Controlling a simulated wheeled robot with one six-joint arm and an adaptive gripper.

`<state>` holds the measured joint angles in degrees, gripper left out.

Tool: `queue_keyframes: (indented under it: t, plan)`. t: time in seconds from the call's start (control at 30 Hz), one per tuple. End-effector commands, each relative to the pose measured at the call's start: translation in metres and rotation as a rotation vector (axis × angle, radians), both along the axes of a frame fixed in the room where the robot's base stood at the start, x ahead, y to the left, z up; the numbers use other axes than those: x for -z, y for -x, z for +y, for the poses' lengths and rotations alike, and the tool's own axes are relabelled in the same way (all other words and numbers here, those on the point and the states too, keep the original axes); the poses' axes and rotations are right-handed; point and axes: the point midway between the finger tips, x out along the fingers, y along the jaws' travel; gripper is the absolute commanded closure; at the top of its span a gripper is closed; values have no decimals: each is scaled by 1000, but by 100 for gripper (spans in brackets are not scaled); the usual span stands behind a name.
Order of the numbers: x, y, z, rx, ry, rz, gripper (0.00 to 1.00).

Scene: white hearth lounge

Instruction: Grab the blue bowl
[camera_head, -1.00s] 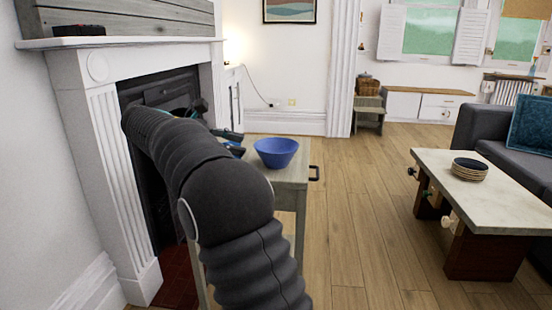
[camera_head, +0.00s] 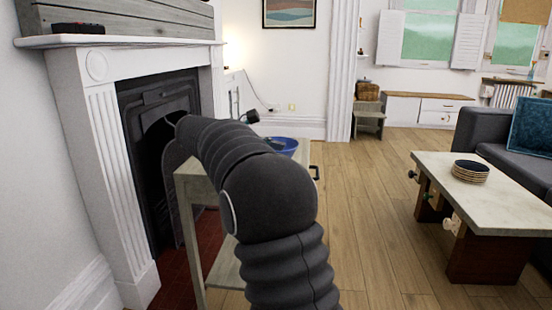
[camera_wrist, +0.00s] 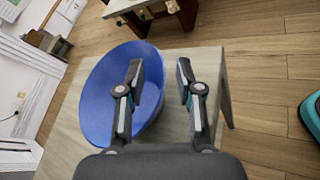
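The blue bowl (camera_head: 284,146) sits upright on the small wooden side table (camera_head: 191,180) beside the fireplace. In the head view my arm hides its near left part. In the wrist view the bowl (camera_wrist: 104,90) fills the left-centre. My gripper (camera_wrist: 158,70) is open there, with the left finger over the bowl's inside and the right finger beyond its right rim, over the tabletop. The rim lies between the fingers. I cannot tell if either finger touches it. In the head view most of my gripper is hidden behind my arm.
The white fireplace (camera_head: 100,150) stands close on the left. A coffee table (camera_head: 490,190) with a stack of round plates or coasters (camera_head: 470,171) is at right, before a dark sofa (camera_head: 490,130). Wooden floor between them is clear.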

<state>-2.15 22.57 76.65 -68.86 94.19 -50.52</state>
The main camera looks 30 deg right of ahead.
Motion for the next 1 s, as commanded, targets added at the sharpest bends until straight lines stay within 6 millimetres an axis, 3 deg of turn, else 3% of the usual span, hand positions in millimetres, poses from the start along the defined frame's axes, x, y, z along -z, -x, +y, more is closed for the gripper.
queue_keyframes:
  t: [0.27, 0.4, 0.77, 1.0]
  plan:
    - [1, 0, -5, -1, 0, -1, 67]
    - [1, 0, -4, -1, 0, 0, 100]
    - [1, 0, -4, 0, 1, -1, 100]
    - [-12, 0, -4, 0, 1, -3, 100]
